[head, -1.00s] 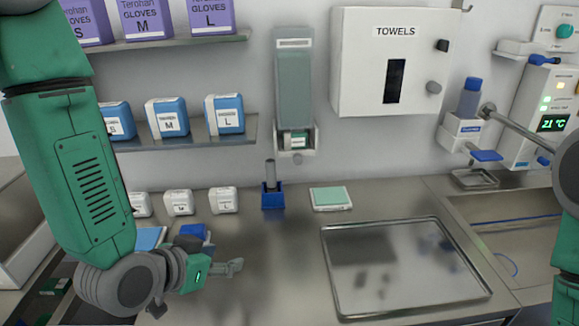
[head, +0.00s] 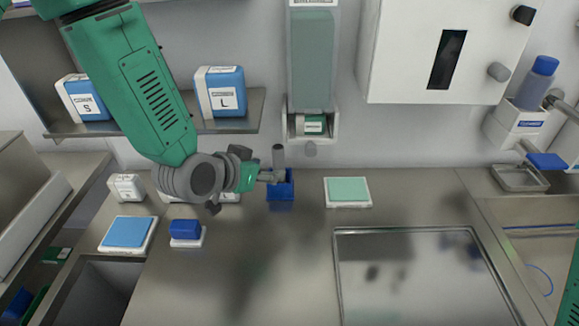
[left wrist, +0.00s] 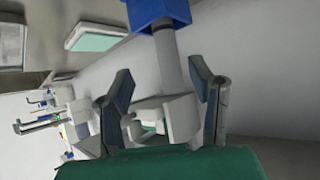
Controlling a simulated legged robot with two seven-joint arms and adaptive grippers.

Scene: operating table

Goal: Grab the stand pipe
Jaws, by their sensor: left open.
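The stand pipe (head: 279,155) is a grey upright cylinder in a blue base (head: 281,190) on the steel counter, below the dispenser. In the left wrist view the pipe (left wrist: 169,60) runs out of the blue base (left wrist: 158,14) between the two fingers. My left gripper (head: 272,176) reaches in from the left at the pipe's lower part, just above the base. It is open, with a finger on either side of the pipe in the left wrist view (left wrist: 161,78). Whether a finger touches the pipe is unclear. My right gripper is out of view.
A green pad on a white holder (head: 347,191) lies right of the base. A large metal tray (head: 420,231) lies on the front right. A blue block (head: 186,229) and a blue pad (head: 129,232) lie at the left. A wall dispenser (head: 313,70) hangs above the pipe.

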